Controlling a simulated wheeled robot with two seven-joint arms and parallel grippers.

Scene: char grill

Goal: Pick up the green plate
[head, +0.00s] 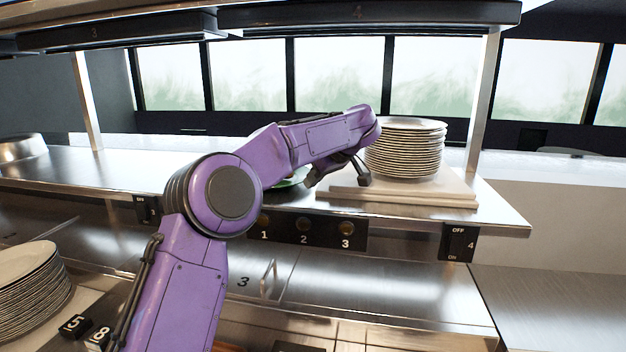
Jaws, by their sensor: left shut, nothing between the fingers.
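The green plate (292,181) lies on the steel pass shelf (120,177). Only part of its rim shows, because my left arm covers most of it. My left gripper (320,177) is dark and hangs from the end of the purple arm, just right of the visible rim. It is shut with nothing in it. I cannot tell whether it touches the plate. My right gripper is out of view.
A tall stack of white plates (405,150) stands on a pale board (430,191) right of my left gripper. A control panel (305,229) runs along the shelf's front. Another plate stack (30,290) is at lower left. An upper shelf (370,14) hangs above.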

